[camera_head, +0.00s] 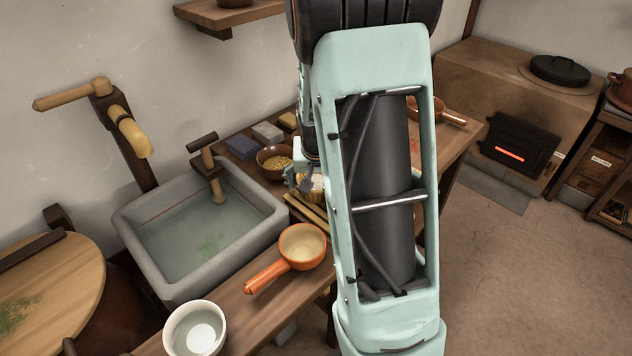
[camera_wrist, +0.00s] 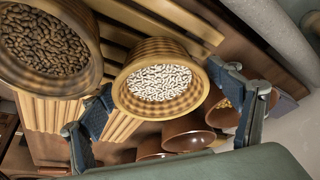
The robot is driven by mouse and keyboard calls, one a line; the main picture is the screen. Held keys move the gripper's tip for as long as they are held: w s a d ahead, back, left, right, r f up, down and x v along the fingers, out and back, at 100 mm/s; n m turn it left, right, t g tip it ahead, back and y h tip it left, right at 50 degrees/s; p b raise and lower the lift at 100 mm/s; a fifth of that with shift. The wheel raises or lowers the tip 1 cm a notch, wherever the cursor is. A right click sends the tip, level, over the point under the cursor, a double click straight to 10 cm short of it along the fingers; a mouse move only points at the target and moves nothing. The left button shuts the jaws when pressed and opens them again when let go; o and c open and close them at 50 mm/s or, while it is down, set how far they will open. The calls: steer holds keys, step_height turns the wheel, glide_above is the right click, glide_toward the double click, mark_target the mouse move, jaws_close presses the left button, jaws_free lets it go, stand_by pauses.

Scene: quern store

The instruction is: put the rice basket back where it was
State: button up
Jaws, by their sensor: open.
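The rice basket (camera_wrist: 165,55) is a round woven tan basket of white grains, in the middle of the wrist view. A small part of it shows beside my arm in the head view (camera_head: 314,186). My gripper (camera_wrist: 160,92) is open, with one finger on each side of the basket; I cannot tell whether they touch it. In the head view my gripper (camera_head: 304,178) is small and partly hidden by my arm. A second basket (camera_wrist: 88,75) with brown grains stands close by at the left of the wrist view. Wooden slats (camera_wrist: 118,128) lie under or beside the baskets.
A bowl of yellow grain (camera_head: 277,160), coloured blocks (camera_head: 267,132) and an orange pan (camera_head: 302,246) stand on the wooden counter (camera_head: 232,297). A stone sink (camera_head: 272,215) of water is left. Several brown bowls (camera_wrist: 190,133) crowd the right finger. A stove (camera_head: 470,85) glows behind.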

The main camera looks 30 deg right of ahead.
steer(key=p+v, duration=0.2)
steer(key=v, duration=1)
steer(key=shift+w+d+r, duration=0.1)
steer(key=shift+r, duration=0.1)
